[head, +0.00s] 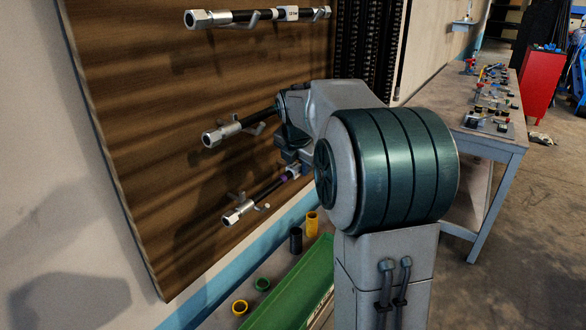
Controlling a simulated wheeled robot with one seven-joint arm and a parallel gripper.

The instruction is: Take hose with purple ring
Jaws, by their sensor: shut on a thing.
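The hose with the purple ring (268,190) is the lowest of the hoses on the brown board. It is short and black, with a silver fitting at its lower left end and a purple band near its right end. My gripper (290,163) is at that right end, partly hidden behind my arm, and is shut on the hose. The fingertips are small and dark here. A metal hook shows beside the left fitting; I cannot tell whether the hose still rests on it.
Two other hoses hang above, a middle hose (232,129) and a top hose (250,16). A green tray (296,285), yellow and green rings and dark and yellow cylinders (312,224) lie below. A workbench (490,135) with small parts stands at right; open floor lies beside it.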

